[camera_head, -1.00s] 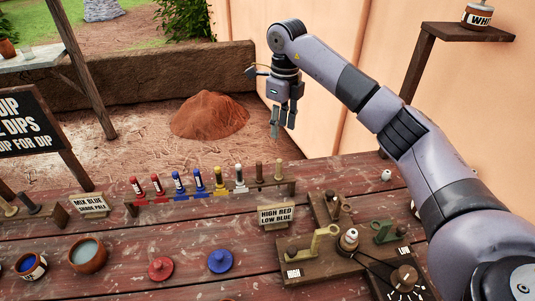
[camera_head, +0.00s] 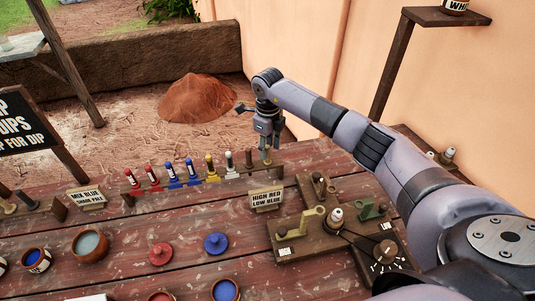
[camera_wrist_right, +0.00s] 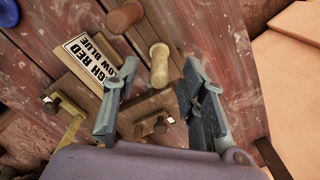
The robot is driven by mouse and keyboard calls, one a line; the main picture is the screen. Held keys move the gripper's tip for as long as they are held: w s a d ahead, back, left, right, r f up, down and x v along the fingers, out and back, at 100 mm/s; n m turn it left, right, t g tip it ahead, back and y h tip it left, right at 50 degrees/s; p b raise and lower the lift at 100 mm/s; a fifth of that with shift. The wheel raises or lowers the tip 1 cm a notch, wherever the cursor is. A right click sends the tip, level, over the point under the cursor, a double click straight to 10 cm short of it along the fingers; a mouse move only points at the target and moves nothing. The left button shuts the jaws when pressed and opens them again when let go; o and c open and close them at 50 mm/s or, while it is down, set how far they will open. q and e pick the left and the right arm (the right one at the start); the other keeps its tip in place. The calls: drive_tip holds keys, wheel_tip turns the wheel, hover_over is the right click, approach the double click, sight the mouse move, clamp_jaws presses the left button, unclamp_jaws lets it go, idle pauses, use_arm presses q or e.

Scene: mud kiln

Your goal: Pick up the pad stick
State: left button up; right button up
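A low wooden rack (camera_head: 200,181) holds a row of upright sticks with red, blue, yellow and white bands. At its right end stand plain brown sticks, one of them (camera_head: 249,158) just left of my right gripper (camera_head: 266,156). I cannot tell for sure which is the pad stick. The end of the rack is partly hidden by the gripper. In the right wrist view my right gripper (camera_wrist_right: 155,82) is open, and the round tan top of a stick (camera_wrist_right: 159,58) shows between and beyond its fingertips. A second brown top (camera_wrist_right: 125,16) is farther off. My left gripper is out of view.
A "HIGH RED LOW BLUE" sign (camera_head: 266,198) stands in front of the rack. A wooden lever device (camera_head: 335,232) is to its right. Red (camera_head: 160,254) and blue (camera_head: 215,243) lids and several pots lie in front. A second small rack (camera_head: 35,213) is at left.

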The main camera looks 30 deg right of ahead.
sight(267, 160)
drive_tip(key=shift+a+f+p, duration=0.1)
drive_tip(key=shift+f+p, duration=0.25)
drive_tip(key=shift+f, duration=1.3)
clamp_jaws()
